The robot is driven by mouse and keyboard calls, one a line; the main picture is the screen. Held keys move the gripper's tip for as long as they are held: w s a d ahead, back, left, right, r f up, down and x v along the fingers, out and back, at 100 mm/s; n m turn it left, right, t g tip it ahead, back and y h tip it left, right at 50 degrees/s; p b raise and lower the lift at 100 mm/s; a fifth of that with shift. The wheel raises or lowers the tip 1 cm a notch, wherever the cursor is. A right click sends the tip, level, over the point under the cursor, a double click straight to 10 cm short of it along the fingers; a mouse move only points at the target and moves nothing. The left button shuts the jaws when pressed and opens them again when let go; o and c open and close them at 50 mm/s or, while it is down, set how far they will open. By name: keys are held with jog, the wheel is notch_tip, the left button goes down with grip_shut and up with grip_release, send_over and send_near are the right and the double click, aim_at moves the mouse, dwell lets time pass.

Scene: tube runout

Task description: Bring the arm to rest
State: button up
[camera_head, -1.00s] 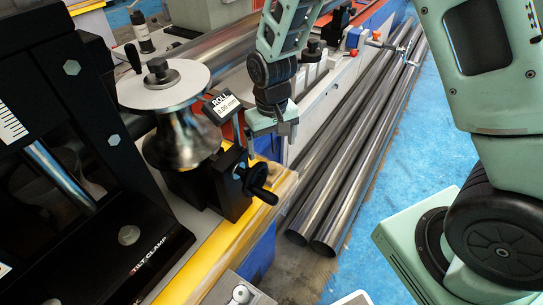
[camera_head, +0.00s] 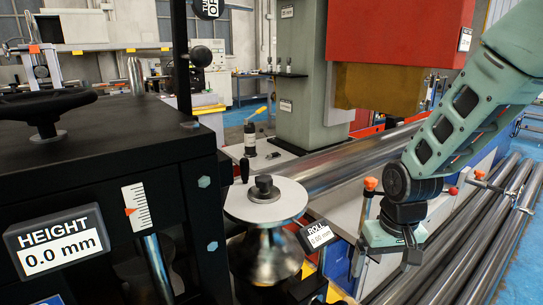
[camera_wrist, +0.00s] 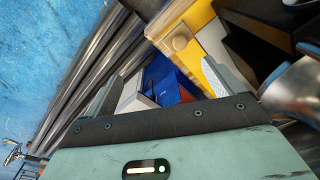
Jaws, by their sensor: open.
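My arm reaches in from the upper right in the head view, and my gripper (camera_head: 386,262) hangs at its end, pointing down. It is to the right of the roll (camera_head: 266,258), apart from it. In the wrist view my gripper (camera_wrist: 160,88) shows two spread fingers with nothing held between them. Beyond the fingers are a blue and red surface and a yellow edge. The roll's white disc top (camera_head: 265,202) and its ROLL display (camera_head: 316,235) are visible in the head view.
A black machine with a HEIGHT display (camera_head: 58,244) reading 0.0 mm fills the left. Long steel tubes (camera_head: 480,235) lie at the right beside blue floor. A long tube (camera_head: 345,170) runs behind the roll. A green column (camera_head: 300,100) and red housing (camera_head: 400,30) stand behind.

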jog(key=s+d+r+t, duration=0.2)
jog(key=s+d+r, duration=0.4)
jog(key=s+d, duration=0.15)
jog(key=s+a+r+n+g+p, duration=0.1)
jog(key=s+a+r+n, duration=0.1)
jog(key=s+a, duration=0.4)
jog(key=s+a+r+n+g+p, duration=0.1)
jog(key=s+a+n, duration=0.4)
jog(key=a, duration=0.7)
notch_tip(320, 180, up, 3)
jog(key=shift+s+f+g+p, duration=0.15)
jog(key=shift+s+g+p, duration=0.25)
jog(key=shift+s+p, duration=0.55)
